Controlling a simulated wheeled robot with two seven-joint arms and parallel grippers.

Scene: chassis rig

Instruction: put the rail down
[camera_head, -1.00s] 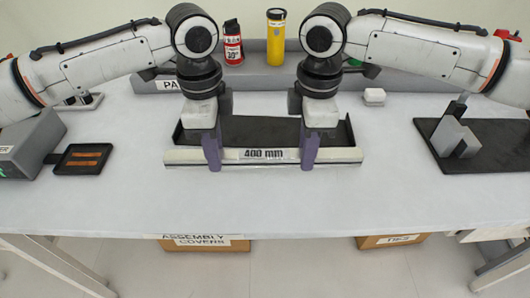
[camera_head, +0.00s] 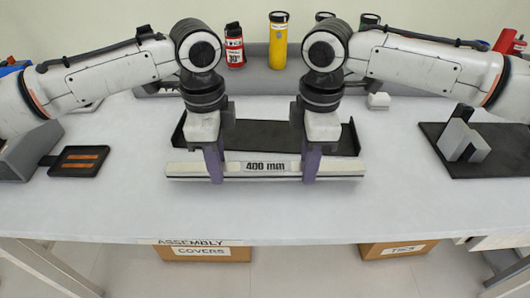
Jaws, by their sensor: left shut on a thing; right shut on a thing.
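The rail (camera_head: 223,170) is a long pale bar with a dark lower edge and a "400 mm" label (camera_head: 265,167). It lies level from left to right in front of a shallow black tray (camera_head: 262,134). My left gripper (camera_head: 214,168) is shut on the rail left of the label. My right gripper (camera_head: 311,165) is shut on it right of the label. Both grippers point down from above, and their purple fingers cover parts of the rail. I cannot tell whether the rail touches the table or hangs just above it.
The white table (camera_head: 270,215) is clear in front of the rail. A black pad with grey blocks (camera_head: 460,138) stands at right, and a small dark tray with orange strips (camera_head: 78,161) at left. A red canister (camera_head: 234,46) and a yellow cylinder (camera_head: 278,41) stand behind.

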